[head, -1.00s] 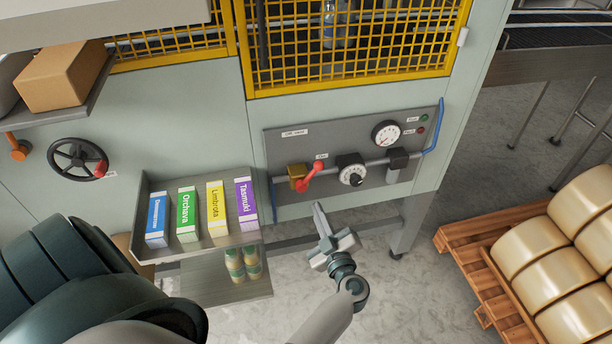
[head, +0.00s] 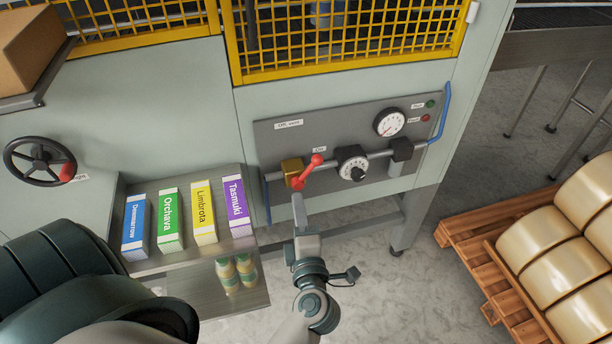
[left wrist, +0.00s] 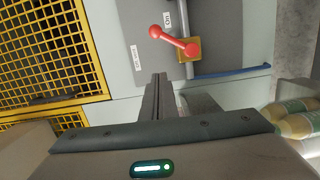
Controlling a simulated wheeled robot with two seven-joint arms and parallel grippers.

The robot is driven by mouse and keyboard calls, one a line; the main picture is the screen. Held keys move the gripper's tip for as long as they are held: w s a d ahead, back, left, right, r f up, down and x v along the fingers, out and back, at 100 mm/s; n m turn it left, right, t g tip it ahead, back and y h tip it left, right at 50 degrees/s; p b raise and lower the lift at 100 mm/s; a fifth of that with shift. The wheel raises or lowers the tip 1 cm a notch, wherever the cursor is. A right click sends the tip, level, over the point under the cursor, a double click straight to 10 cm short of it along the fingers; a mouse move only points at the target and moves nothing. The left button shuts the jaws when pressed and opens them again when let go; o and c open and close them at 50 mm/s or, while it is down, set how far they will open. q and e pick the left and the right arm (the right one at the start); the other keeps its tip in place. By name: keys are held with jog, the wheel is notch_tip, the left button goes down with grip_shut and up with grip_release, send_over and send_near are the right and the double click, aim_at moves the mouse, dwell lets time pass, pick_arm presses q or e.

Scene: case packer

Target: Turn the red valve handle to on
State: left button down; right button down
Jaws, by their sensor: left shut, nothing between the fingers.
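The red valve handle (head: 309,170) sits on a brass valve body (head: 292,168) on the grey panel, slanting up to the right near the small "On" label (head: 319,149). My left gripper (head: 298,200) is shut and empty, its fingertips just below the handle's lower end in the head view; I cannot tell whether they touch it. In the left wrist view the red handle (left wrist: 173,40) shows beyond the shut fingers (left wrist: 158,80), with a gap visible in the picture. My right gripper is not in view.
The panel also carries a black-and-white dial (head: 352,166), a gauge (head: 390,122) and a blue rail (head: 442,112). A tray (head: 150,263) with several coloured boxes stands left of the gripper. A pallet (head: 482,262) with cream rolls is at the right.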

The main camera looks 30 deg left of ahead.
aim_at(309, 171)
pick_arm(q)
jog(key=w+a+p, duration=0.1)
jog(key=w, duration=0.2)
jog(key=w+a+p, duration=0.1)
jog(key=w+a, duration=0.1)
jog(key=w, duration=0.1)
jog(key=w+a+p, duration=0.1)
jog(key=w+a, duration=0.1)
jog(key=w, duration=0.2)
jog(key=shift+w+d+f, duration=0.1)
jog(key=shift+w+d, duration=0.15)
jog(key=shift+w, duration=0.15)
jog(key=shift+w+d+p, duration=0.1)
jog(key=shift+w+p, duration=0.05)
jog(key=shift+p, duration=0.25)
